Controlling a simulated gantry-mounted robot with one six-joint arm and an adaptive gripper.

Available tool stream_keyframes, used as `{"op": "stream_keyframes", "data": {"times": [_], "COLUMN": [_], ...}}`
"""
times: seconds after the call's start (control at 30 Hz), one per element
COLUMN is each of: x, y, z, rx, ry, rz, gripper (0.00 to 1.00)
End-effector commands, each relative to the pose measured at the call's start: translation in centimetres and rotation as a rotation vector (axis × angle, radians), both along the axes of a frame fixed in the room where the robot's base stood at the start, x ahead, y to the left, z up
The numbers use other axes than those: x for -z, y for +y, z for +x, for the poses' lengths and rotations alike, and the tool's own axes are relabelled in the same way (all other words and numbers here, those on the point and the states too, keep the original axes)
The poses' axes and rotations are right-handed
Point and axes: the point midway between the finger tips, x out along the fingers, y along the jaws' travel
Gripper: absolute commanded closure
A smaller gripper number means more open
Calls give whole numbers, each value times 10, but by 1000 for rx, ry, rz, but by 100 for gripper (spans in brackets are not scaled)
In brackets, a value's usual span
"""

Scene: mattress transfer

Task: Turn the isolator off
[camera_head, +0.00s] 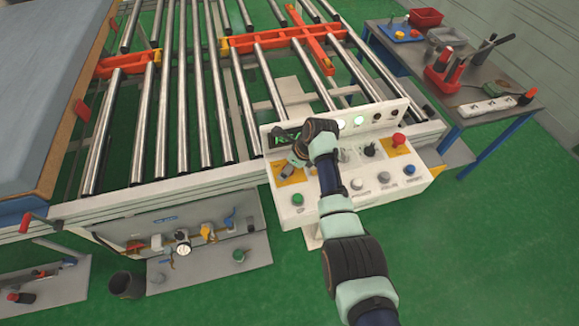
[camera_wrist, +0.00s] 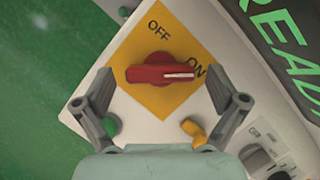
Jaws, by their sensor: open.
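The isolator is a red rotary handle (camera_wrist: 162,73) on a yellow plate (camera_wrist: 172,28) marked OFF and ON, seen in the wrist view. The handle lies nearly level there, and its white line points right toward ON. In the head view, my gripper (camera_head: 292,158) is over the left end of the white control panel (camera_head: 330,205). The yellow plate (camera_head: 290,177) shows partly there; my gripper and arm hide the handle.
A green button (camera_wrist: 111,125) and a yellow knob (camera_wrist: 193,130) sit close to my fingers. A green READY display (camera_wrist: 285,40) is at the right. A red emergency button (camera_head: 398,140) is at the panel's right. Rollers (camera_head: 165,110) lie behind; a tool table (camera_head: 470,85) stands right.

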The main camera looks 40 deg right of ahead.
Motion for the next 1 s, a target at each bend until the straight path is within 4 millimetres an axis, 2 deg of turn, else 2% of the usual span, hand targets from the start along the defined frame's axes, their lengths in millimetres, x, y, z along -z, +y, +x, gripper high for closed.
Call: {"op": "stream_keyframes", "data": {"times": [0.2, 0.23, 0.57, 0.83, 1.0], "x": [0, 0, 0, 0, 1], "y": [0, 0, 0, 0, -1], "z": [1, 1, 1, 1, 1], "rx": [-1, -1, -1, -30, -110], "ry": [-1, -1, -1, -2, -1], "rz": [-1, -1, -1, -1, -1], "gripper": [4, 7, 62, 64, 64]}}
